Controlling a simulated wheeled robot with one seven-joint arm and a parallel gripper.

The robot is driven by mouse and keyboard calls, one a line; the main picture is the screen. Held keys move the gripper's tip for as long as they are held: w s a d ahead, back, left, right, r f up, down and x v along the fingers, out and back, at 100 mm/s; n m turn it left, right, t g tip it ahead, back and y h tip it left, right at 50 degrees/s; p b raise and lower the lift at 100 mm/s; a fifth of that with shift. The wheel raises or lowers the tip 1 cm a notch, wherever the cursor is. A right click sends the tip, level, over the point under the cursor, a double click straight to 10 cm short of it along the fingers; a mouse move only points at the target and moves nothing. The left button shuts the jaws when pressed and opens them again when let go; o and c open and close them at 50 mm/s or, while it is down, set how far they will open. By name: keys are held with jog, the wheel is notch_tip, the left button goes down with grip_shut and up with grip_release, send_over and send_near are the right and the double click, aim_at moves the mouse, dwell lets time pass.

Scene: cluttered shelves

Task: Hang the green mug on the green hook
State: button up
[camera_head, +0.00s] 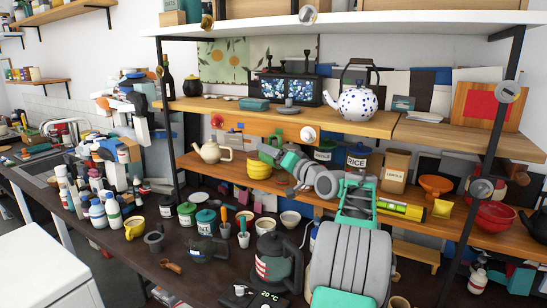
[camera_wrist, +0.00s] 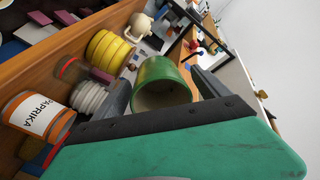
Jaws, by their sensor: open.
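The green mug (camera_wrist: 163,69) is in the middle of the wrist view, its open mouth facing the camera. My gripper (camera_wrist: 164,82) is open, with one dark finger on each side of the mug; whether either finger touches it I cannot tell. In the head view my gripper (camera_head: 272,154) reaches left along the middle shelf, above the stacked yellow bowls (camera_head: 259,170). The mug is mostly hidden there behind my gripper.
A cream teapot (camera_head: 210,151) stands left of the yellow bowls. The paprika can (camera_wrist: 38,122) is close beside my gripper. The upper shelf (camera_head: 350,123) runs above, bearing a spotted kettle (camera_head: 357,102). The counter below is crowded with jars and a grey kettle (camera_head: 276,262).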

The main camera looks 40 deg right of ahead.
jog(key=shift+s, duration=0.1)
jog(key=s+b, duration=0.2)
jog(key=s, duration=0.6)
jog(key=w+a+f+n+g+y, duration=0.1)
jog(key=w+a+f+g, duration=0.15)
jog(key=a, duration=0.35)
jog(key=w+a+f+n+g, duration=0.1)
jog(key=w+a+f, duration=0.25)
jog(key=a, duration=0.25)
jog(key=s+a+f+n+g+y, duration=0.1)
jog(key=s+a+f+n+g, duration=0.15)
jog(key=a+f, duration=0.5)
jog(key=s+a+f+n+g, duration=0.1)
jog(key=a+f+g, duration=0.25)
jog(key=a, duration=0.75)
jog(key=s+a+f+n+g, duration=0.1)
jog(key=s+a+f+g, duration=0.1)
jog(key=s+a+f, duration=0.45)
jog(key=s+a+f+n+g+h, duration=0.1)
jog(key=s+a+f+g, duration=0.15)
jog(key=s, duration=0.75)
jog(key=s+a+f+n+g, duration=0.2)
jog(key=s+a+f, duration=0.25)
jog(key=s, duration=0.35)
jog(key=shift+m+t, duration=0.25)
jog(key=shift+t, duration=0.25)
jog(key=w+r, duration=0.2)
jog(key=w, duration=0.1)
jog(key=shift+d+r, duration=0.4)
